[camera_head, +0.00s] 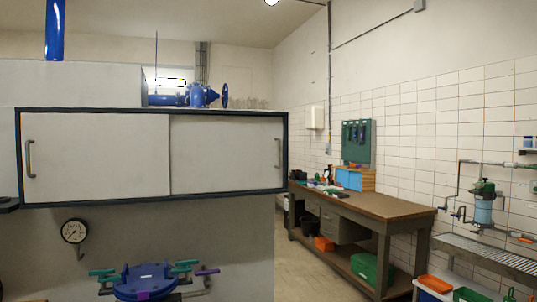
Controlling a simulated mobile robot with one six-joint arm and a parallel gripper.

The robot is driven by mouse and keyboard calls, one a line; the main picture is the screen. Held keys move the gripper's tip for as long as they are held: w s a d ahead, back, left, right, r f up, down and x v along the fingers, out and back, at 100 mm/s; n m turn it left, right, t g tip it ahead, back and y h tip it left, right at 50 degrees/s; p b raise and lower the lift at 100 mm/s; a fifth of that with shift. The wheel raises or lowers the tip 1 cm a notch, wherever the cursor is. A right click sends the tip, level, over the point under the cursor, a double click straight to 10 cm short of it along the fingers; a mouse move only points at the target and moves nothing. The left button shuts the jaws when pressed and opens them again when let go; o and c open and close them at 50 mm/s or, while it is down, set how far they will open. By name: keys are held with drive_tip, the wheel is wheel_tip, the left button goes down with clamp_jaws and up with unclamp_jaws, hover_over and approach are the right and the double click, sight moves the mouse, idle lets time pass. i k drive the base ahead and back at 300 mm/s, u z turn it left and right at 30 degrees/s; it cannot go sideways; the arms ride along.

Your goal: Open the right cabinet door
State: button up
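A wide white cabinet with a dark frame (160,109) is at the left and middle of the head view. Its right door (225,153) is a flat pale panel, shut, with a vertical bar handle (278,153) near its right edge. The left door (95,155) is also shut, with a similar handle (29,158) near its left edge. The two doors meet at a vertical seam near the middle. My gripper is not seen in this view.
Below the cabinet are a pressure gauge (74,231) and a blue flanged fitting (147,281) with teal handles. A blue valve (203,95) shows above it. A wooden workbench (380,205) stands to the right along the tiled wall.

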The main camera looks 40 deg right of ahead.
sight(208, 153)
drive_tip(key=u, duration=1.1)
drive_tip(key=k, duration=0.1)
drive_tip(key=z, duration=2.25)
drive_tip(key=k, duration=0.55)
drive_tip(key=u, duration=0.15)
drive_tip(key=i, duration=0.55)
drive_tip(key=z, duration=0.1)
drive_tip(key=k, duration=0.15)
drive_tip(key=z, duration=0.05)
